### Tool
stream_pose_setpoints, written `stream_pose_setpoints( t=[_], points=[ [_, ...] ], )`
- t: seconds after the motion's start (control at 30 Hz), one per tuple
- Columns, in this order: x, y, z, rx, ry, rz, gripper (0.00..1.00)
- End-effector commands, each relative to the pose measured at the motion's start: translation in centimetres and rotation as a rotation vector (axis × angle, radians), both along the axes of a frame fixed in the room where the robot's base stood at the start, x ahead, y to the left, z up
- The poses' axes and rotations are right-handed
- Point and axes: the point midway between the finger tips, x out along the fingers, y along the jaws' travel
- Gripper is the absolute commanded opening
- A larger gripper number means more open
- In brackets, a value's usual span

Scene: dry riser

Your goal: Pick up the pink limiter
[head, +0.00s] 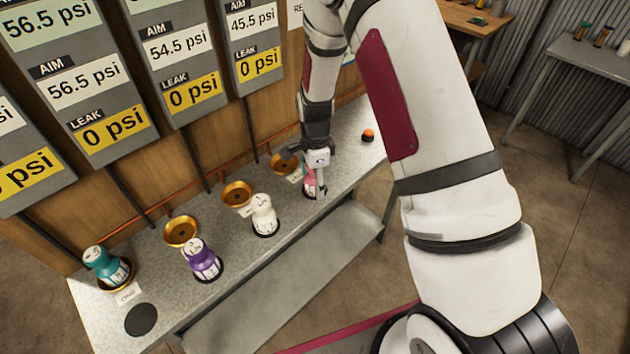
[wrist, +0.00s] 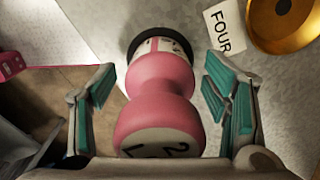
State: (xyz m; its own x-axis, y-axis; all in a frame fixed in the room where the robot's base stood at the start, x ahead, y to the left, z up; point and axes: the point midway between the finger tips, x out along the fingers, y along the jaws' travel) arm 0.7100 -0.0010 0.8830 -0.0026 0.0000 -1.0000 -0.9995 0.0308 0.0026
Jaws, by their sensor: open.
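The pink limiter (wrist: 158,95) stands on a black round pad on the grey bench (head: 344,160). In the wrist view it fills the middle, with its near end marked by a dark figure. My gripper (wrist: 160,95) is open, with one teal-padded finger on each side of the limiter. Gaps show between the pads and the pink body. In the head view my gripper (head: 318,188) is at the limiter (head: 309,182), which it partly hides.
White (head: 264,214), purple (head: 203,260) and teal (head: 104,266) limiters stand to the left. Brass cups (head: 182,232) line the bench behind. A FOUR label (wrist: 224,30) lies near a brass cup (wrist: 285,22). An orange-and-black knob (head: 368,136) is to the right.

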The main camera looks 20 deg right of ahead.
Motion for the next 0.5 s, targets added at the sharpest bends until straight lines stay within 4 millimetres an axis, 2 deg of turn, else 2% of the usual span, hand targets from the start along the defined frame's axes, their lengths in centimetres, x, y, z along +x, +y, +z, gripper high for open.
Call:
stream_pose_setpoints(
  t=[0.27,0.5],
  points=[
    [0.02,0.0,-0.23,0.0,0.0,0.0,0.67],
    [0.02,-0.01,-0.21,0.0,0.0,0.0,0.13]
  ],
)
